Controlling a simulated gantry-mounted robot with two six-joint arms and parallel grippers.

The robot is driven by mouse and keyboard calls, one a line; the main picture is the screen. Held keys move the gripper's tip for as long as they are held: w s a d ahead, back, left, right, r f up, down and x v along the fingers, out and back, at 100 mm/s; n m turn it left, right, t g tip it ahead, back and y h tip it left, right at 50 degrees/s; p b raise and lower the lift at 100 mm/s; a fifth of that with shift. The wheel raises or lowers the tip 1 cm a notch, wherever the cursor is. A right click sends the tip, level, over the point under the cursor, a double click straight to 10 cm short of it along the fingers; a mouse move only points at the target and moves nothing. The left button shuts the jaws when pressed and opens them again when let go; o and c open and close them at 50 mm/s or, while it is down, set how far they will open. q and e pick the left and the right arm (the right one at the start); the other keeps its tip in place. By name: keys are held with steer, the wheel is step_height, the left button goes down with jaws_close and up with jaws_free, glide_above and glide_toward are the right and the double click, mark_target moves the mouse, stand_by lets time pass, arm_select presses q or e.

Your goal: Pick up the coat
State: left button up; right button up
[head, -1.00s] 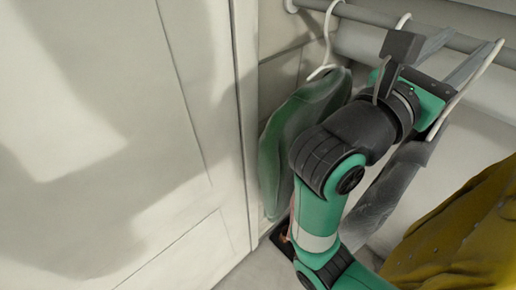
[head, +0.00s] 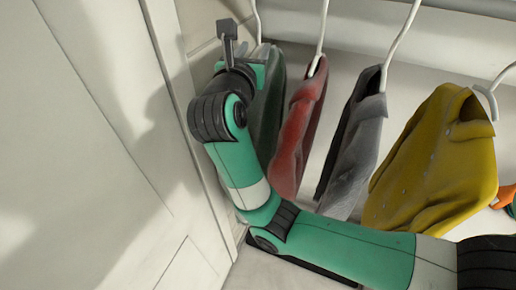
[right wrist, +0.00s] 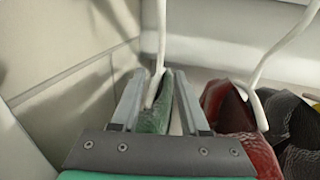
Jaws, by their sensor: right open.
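Several coats hang in a row on white hangers. The green coat (head: 269,112) is farthest left and partly hidden behind my right arm. Then come a red coat (head: 298,135), a grey coat (head: 354,150) and a yellow coat (head: 440,165). My right gripper (head: 262,52) is open at the top of the green coat. In the right wrist view, the green coat (right wrist: 155,118) and its white hanger (right wrist: 160,50) show between the two open fingers (right wrist: 158,80), with the red coat (right wrist: 238,122) just right of them. My left gripper is out of view.
A pale panelled door or wall (head: 100,130) stands close on the left of my right arm. A rail (head: 470,8) runs along the top right. An orange and green item (head: 506,200) shows at the right edge.

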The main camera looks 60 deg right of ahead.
mark_target(258, 40)
steer(key=shift+w+d+r, duration=0.1)
steer(key=shift+d, duration=0.25)
steer(key=p+x, duration=0.1)
steer(key=x, duration=0.3)
steer(key=shift+w+d+r+p, duration=0.1)
steer(key=shift+d+r+p, duration=0.05)
steer(key=shift+d+p, duration=0.15)
steer(key=shift+a, duration=0.1)
jaws_close()
stand_by(0.8)
